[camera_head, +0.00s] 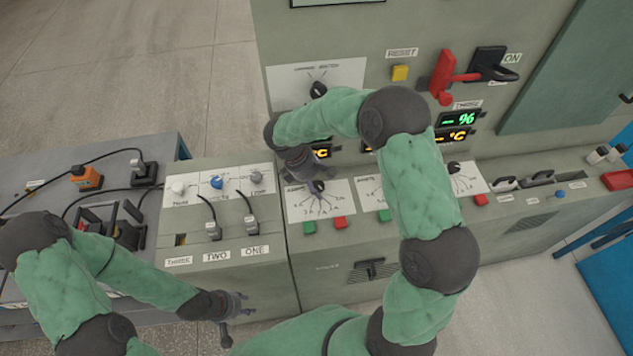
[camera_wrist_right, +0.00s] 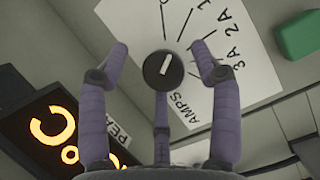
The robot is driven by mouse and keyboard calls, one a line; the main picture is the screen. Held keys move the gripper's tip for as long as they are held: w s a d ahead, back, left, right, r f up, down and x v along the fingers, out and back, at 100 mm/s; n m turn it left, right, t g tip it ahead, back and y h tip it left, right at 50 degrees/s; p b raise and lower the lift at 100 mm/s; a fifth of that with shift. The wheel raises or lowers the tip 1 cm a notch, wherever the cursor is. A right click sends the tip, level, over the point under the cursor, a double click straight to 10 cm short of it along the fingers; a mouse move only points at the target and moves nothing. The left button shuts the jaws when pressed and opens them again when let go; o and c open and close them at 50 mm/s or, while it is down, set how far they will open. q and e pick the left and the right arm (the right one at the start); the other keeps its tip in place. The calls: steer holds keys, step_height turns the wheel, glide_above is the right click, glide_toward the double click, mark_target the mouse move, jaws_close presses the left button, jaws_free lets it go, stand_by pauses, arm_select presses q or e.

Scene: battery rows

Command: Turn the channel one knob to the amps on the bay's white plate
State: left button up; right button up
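In the right wrist view, a round black knob (camera_wrist_right: 163,70) with a white pointer line sits on a white plate (camera_wrist_right: 250,82) marked AMPS, 1 A, 2 A and 3 A. The pointer stands nearly upright in the picture, its top leaning slightly right. My right gripper (camera_wrist_right: 160,62) is open, with fingers on both sides of the knob and apart from it. My left gripper (camera_head: 230,318) is open and empty, in front of the grey box.
The grey box (camera_head: 240,275) labelled ONE, TWO and THREE carries several cables and small knobs. Green and red buttons (camera_head: 340,222) line the console below the plates. A red lever (camera_head: 442,76) stands out from the panel. An orange display (camera_wrist_right: 50,125) is close to the right gripper.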

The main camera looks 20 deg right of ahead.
steer(key=shift+a, duration=0.15)
steer(key=v, duration=1.2)
